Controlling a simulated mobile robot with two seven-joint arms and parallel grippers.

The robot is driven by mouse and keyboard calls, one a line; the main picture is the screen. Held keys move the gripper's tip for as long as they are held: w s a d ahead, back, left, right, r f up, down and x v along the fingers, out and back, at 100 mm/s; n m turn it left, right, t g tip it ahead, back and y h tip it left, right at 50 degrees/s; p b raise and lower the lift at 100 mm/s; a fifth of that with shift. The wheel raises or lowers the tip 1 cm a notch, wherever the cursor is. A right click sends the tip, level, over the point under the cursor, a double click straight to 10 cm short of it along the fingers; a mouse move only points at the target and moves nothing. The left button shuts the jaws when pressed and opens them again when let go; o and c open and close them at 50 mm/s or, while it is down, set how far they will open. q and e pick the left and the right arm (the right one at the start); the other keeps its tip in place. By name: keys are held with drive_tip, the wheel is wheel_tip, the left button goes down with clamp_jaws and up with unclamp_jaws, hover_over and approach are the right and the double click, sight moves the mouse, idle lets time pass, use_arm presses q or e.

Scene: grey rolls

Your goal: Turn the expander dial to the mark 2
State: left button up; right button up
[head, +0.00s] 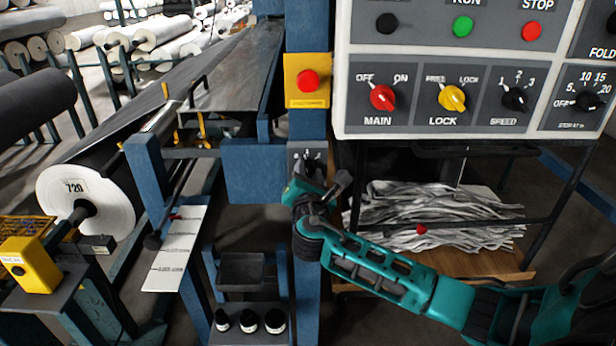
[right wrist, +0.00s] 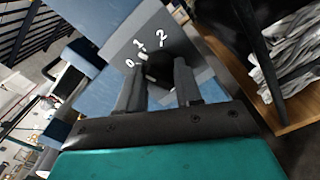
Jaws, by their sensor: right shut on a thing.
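The expander dial is a black knob (right wrist: 160,66) on a grey plate with the white marks 0, 1 and 2, seen close in the right wrist view. My right gripper (right wrist: 157,84) is shut on the knob, one finger on each side. The fingers hide part of the knob, and I cannot tell which mark its pointer faces. In the head view the dial's grey plate (head: 298,150) is on the blue post, and my right gripper (head: 322,188) covers most of it. My left gripper is not in view.
A control panel (head: 437,122) with MAIN, LOCK and SPEED knobs hangs above my right arm. A yellow box with a red button (head: 308,82) is above the dial. A shelf of grey scraps (head: 430,215) lies behind the arm. A big roll (head: 85,205) is at left.

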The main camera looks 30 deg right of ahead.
drive_tip(key=m+b, duration=0.4)
drive_tip(key=m, duration=0.6)
drive_tip(key=shift+a+f, duration=0.1)
drive_tip(key=shift+m, duration=0.7)
drive_tip(key=o, duration=1)
drive_tip(key=shift+o, duration=0.2)
